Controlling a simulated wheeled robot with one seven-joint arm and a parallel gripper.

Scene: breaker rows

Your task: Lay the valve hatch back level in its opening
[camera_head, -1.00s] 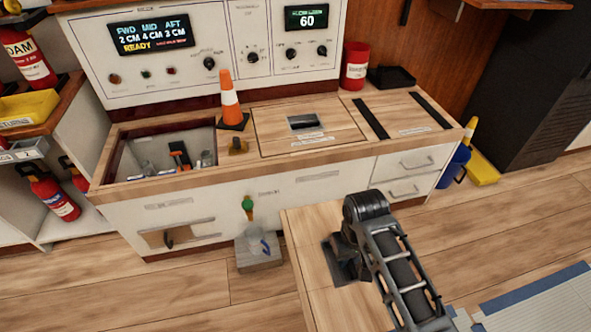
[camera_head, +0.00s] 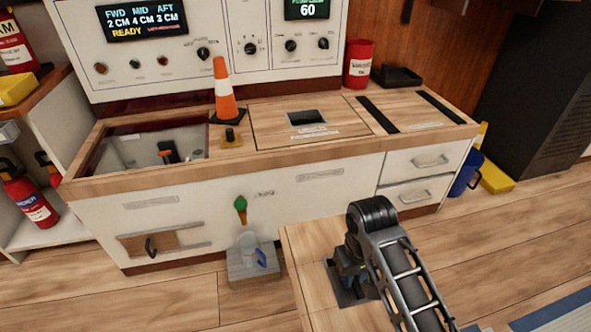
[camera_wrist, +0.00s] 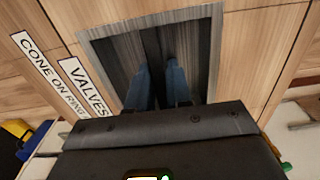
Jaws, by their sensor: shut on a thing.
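The valve hatch is a wooden panel (camera_head: 312,285) with a dark recessed pull, in front of the counter at the lower middle of the head view. In the wrist view the hatch (camera_wrist: 262,38) bears the labels "VALVES" and "CONE ON RING". My gripper (camera_wrist: 162,75) has both fingers down in the recess, shut on the bar across it. My arm hides part of the hatch, and its exact tilt cannot be told. The opening (camera_head: 135,180) at the counter's left is uncovered, with fittings and an orange-red handle (camera_head: 168,151) inside.
Another panel (camera_head: 270,120) with a recessed pull lies in the counter. A green-topped item (camera_head: 240,205) is at the counter front, above a grey box (camera_head: 250,268).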

